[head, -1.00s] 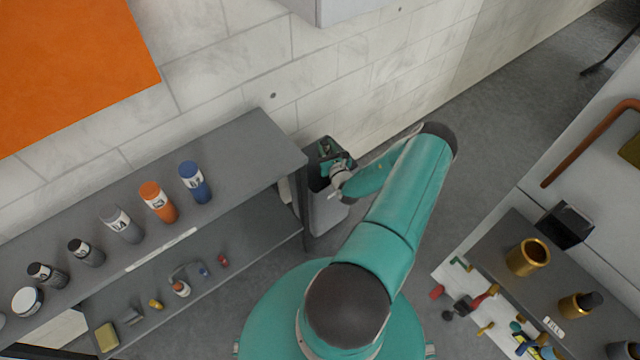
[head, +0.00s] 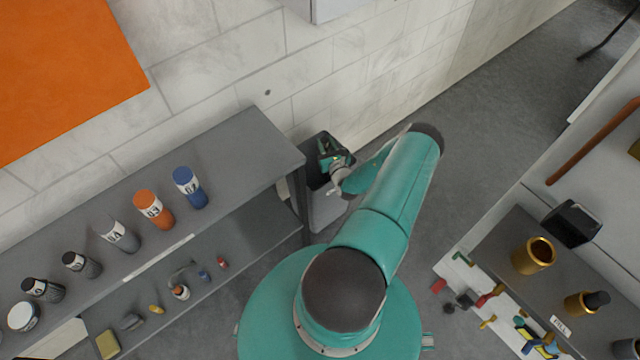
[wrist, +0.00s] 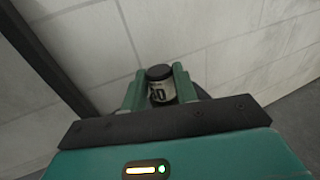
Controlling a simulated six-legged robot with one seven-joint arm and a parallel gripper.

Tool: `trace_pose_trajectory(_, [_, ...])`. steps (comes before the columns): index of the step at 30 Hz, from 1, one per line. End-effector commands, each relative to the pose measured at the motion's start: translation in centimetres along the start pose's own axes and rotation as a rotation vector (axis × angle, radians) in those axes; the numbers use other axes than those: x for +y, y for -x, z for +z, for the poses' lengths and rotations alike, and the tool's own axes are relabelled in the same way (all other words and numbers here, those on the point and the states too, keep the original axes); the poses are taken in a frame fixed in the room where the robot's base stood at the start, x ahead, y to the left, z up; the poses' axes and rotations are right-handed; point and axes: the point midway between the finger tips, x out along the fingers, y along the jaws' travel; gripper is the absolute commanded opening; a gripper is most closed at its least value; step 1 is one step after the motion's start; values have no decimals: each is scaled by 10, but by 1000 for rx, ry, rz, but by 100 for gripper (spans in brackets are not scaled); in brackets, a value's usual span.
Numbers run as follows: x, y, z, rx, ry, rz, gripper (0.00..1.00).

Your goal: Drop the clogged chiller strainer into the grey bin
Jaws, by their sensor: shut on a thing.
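The strainer (wrist: 160,84) is a small canister with a dark cap and a pale label with dark lettering, only partly readable. My gripper (wrist: 160,92) is shut on it, with one green finger on each side. In the head view my gripper (head: 329,153) is over the open top of the grey bin (head: 326,212), which stands at the right end of the shelf by the wall. The held strainer is too small to make out clearly there. How far it is above or inside the bin's rim cannot be told.
A grey two-level shelf (head: 235,152) at the left holds several labelled canisters, including an orange one (head: 153,208) and a blue one (head: 190,187). A bench (head: 600,245) with brass cups stands at the right.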

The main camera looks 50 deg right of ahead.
Motion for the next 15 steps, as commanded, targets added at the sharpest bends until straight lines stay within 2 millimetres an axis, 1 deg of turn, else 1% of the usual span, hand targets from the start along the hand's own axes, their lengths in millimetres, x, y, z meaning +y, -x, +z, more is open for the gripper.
trace_pose_trajectory(1, [1, -1, -5, -1, 0, 1, 5])
trace_pose_trajectory(4, [1, -1, -10, -1, 0, 2, 5])
trace_pose_trajectory(13, [0, -4, -13, -1, 0, 1, 5])
trace_pose_trajectory(14, [1, -4, -13, -1, 0, 1, 31])
trace_pose_trajectory(15, [1, -4, -13, -1, 0, 1, 39])
